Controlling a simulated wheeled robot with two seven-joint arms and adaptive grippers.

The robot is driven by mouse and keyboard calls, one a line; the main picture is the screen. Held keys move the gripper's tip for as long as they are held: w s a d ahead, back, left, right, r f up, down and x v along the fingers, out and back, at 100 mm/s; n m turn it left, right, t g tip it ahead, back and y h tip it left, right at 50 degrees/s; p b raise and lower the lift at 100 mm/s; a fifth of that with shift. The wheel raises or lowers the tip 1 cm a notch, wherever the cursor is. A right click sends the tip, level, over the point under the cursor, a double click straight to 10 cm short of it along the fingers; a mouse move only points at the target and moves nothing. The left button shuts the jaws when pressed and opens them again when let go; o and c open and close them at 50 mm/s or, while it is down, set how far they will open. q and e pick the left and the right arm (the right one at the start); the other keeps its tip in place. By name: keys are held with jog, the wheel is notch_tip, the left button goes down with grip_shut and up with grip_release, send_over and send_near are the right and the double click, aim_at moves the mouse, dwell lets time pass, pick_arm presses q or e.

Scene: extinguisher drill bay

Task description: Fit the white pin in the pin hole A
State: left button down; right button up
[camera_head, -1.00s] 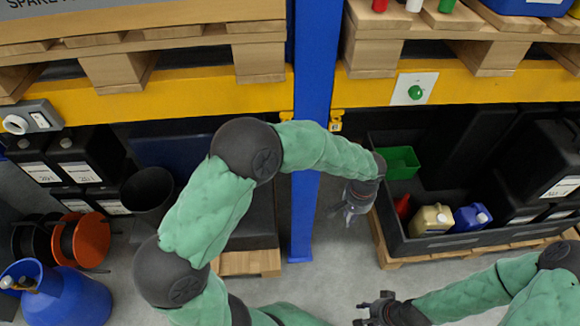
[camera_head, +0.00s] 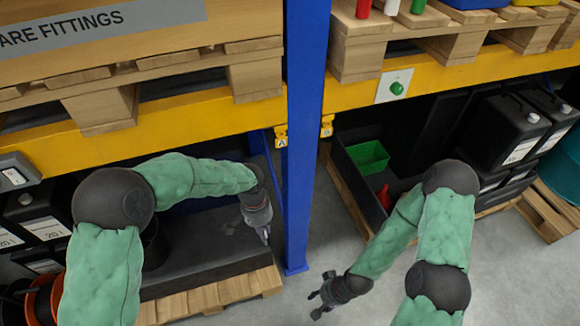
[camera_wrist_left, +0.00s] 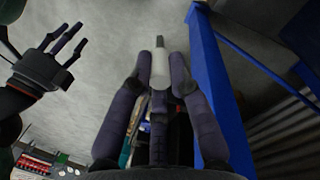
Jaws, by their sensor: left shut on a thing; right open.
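In the left wrist view, a white pin (camera_wrist_left: 159,70) with a grey tip is between the fingers of my left gripper (camera_wrist_left: 160,75), which is shut on it. In the head view this gripper (camera_head: 262,232) is just left of the blue post, below the yellow beam; the pin is too small to make out there. A yellow tag marked A (camera_head: 281,142) is on the post's left side, above the gripper; its hole cannot be made out. My right gripper (camera_head: 322,300) is open and empty above the floor, right of the post; it also shows in the left wrist view (camera_wrist_left: 62,52).
The blue post (camera_head: 304,130) stands between two bays. A yellow tag B (camera_head: 327,128) is on its right side. A black tray with a green bin (camera_head: 367,157) lies right, a dark platform on a pallet (camera_head: 212,298) left. Pallets rest on the yellow beams (camera_head: 210,115).

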pick_arm(q)
jog(key=shift+s+a+r+m+g, duration=0.15)
jog(key=shift+m+g, duration=0.15)
jog(key=shift+m, duration=0.4)
jog(key=w+r+m+t+y+p, duration=0.15)
jog(key=r+m+y, duration=0.25)
jog(key=m, duration=0.5)
jog(key=w+a+r+m+t+y+p, duration=0.1)
jog(key=r+m+t+y, duration=0.15)
jog(key=m+y, duration=0.45)
jog(key=w+r+m+t+y+p, duration=0.15)
jog(key=r+m, duration=0.35)
jog(key=m, duration=0.7)
jog(key=w+d+r+m+t+h+p, duration=0.25)
jog(key=d+r+m+t+h, duration=0.35)
jog(key=d+r+m+t, duration=0.6)
jog(key=shift+n+t, duration=0.5)
jog(key=shift+t, duration=0.05)
jog(key=w, duration=0.1)
jog(key=w+a+f, duration=0.1)
jog(key=w+a, duration=0.1)
jog(key=shift+w+f, duration=0.2)
jog(key=shift+f, duration=0.05)
